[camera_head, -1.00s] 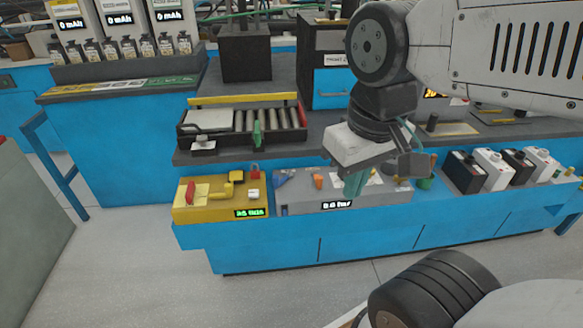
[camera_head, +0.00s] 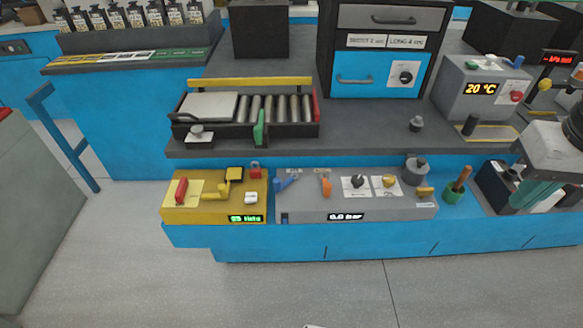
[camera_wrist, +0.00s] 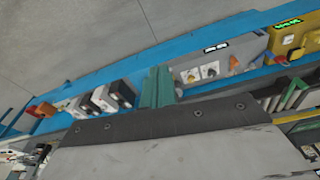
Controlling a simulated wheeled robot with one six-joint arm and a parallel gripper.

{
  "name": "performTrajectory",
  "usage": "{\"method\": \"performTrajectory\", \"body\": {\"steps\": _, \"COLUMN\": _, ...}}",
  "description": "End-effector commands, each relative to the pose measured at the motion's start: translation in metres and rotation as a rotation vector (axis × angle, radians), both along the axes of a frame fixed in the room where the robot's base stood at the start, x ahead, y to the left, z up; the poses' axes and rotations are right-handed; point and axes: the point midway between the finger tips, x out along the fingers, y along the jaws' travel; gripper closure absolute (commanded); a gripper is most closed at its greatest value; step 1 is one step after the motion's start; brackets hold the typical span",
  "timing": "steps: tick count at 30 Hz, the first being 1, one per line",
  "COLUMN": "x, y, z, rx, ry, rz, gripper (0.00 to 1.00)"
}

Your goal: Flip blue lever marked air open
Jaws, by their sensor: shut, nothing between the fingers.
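The blue lever (camera_head: 288,183) sits at the left end of the grey panel box (camera_head: 305,208), under a small label too small to read. Its handle slants in the head view. An orange lever (camera_head: 326,186) stands to its right on the same box. The box display (camera_head: 346,217) reads 0.0 bar. My gripper (camera_head: 535,197) is at the right edge of the head view, well right of the blue lever, above the black and white blocks. Its green fingers are shut and empty, and they also show in the wrist view (camera_wrist: 157,88).
Left of the grey box is a yellow box (camera_head: 185,214) with a red handle. A green cup (camera_head: 454,192) with a brown handle stands right of the grey box. Behind are a roller tray (camera_head: 210,130) and a grey 20 °C unit (camera_head: 463,108). The floor in front is clear.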

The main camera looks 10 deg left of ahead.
Motion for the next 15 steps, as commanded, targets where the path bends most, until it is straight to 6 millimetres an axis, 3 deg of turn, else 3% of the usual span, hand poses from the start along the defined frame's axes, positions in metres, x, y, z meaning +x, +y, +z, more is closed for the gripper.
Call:
{"method": "performTrajectory", "body": {"steps": 3, "x": 0.055, "y": 0.039, "z": -0.005, "rx": -0.009, "ry": -0.018, "rz": 0.08, "gripper": 1.0}}
{"method": "performTrajectory", "body": {"steps": 5, "x": 0.082, "y": 0.062, "z": -0.01, "rx": -0.012, "ry": -0.036, "rz": 0.118, "gripper": 1.0}}
{"method": "performTrajectory", "body": {"steps": 9, "x": 0.135, "y": 0.13, "z": -0.032, "rx": -0.007, "ry": -0.075, "rz": 0.208, "gripper": 1.0}}
{"method": "performTrajectory", "body": {"steps": 15, "x": 0.182, "y": 0.249, "z": -0.084, "rx": 0.018, "ry": -0.127, "rz": 0.342, "gripper": 1.0}}
